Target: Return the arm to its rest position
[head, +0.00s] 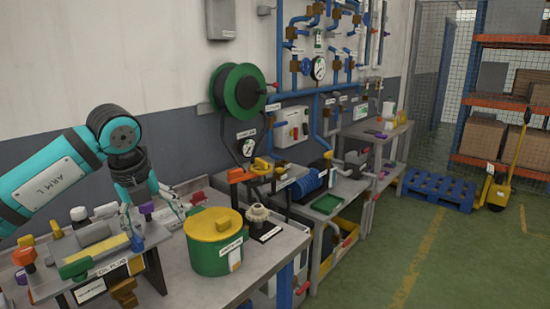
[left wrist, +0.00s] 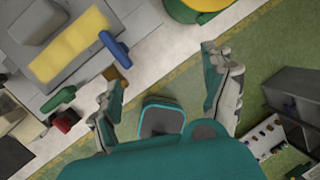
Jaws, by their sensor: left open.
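My left arm, labelled ARM L, comes in from the left of the head view and bends down over the near workbench (head: 265,262). My left gripper (head: 155,212) hangs low at the bench, between a grey fixture with a yellow strip (head: 97,250) and a green pot with a yellow lid (head: 215,240). In the left wrist view the gripper (left wrist: 163,85) has its fingers spread wide, with nothing held between them. The fixture shows at upper left there and the pot's edge at the top. My right gripper is in neither view.
Blue pipes (head: 285,97) run along the wall. A blue pallet (head: 437,190) and a yellow pallet truck (head: 497,190) stand farther back. The green floor at right is clear.

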